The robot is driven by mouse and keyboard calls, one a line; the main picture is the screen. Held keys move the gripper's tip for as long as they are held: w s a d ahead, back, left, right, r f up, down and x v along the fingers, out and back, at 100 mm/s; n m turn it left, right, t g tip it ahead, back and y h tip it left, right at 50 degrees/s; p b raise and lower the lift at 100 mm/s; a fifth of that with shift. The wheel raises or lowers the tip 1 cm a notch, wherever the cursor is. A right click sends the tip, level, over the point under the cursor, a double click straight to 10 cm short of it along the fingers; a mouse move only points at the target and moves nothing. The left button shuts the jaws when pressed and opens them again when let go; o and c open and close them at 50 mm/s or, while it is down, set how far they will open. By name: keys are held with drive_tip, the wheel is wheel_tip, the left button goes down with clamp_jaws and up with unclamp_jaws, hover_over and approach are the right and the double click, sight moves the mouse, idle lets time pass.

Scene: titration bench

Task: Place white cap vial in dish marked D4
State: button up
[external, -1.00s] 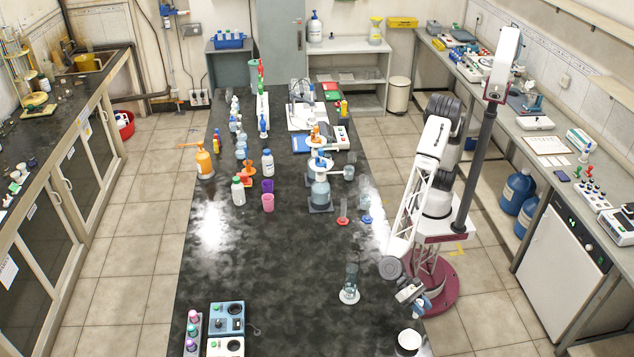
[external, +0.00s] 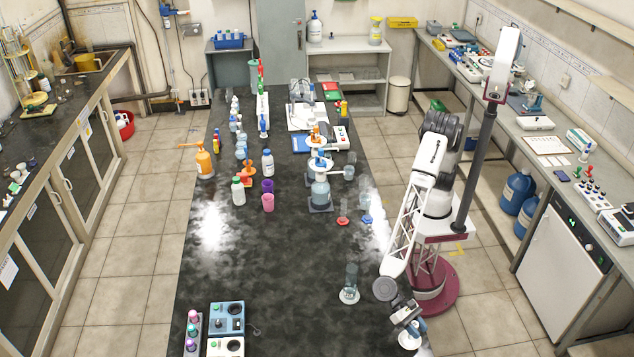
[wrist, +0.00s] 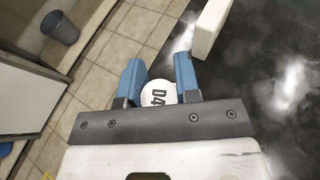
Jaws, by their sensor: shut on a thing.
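My gripper (external: 416,328) is low at the right front edge of the black bench, close above a white round dish (external: 408,341). In the wrist view, the blue fingers of my gripper (wrist: 158,72) stand apart. A white disc marked D4 (wrist: 157,93), which I take for the dish, shows between and beyond them. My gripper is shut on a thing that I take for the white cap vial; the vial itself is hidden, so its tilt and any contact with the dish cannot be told.
A clear glass vessel (external: 350,284) on a white base stands left of my gripper. Blue and white devices (external: 226,320) and a rack with coloured caps (external: 193,325) are at the front left. The black bench (external: 285,280) between is mostly clear. Tiled floor lies beyond the right edge.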

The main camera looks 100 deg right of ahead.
sight(412, 339)
drive_tip(key=shift+f, duration=1.75)
drive_tip(key=shift+f, duration=0.2)
drive_tip(key=o, duration=0.9)
drive_tip(key=shift+r, duration=0.2)
drive_tip(key=shift+w+d+r, duration=0.2)
drive_tip(key=shift+w+d, duration=0.1)
drive_tip(key=shift+d, duration=0.15)
drive_tip(key=v, duration=0.4)
drive_tip(key=shift+r, duration=0.4)
wheel_tip(412, 339, up, 6)
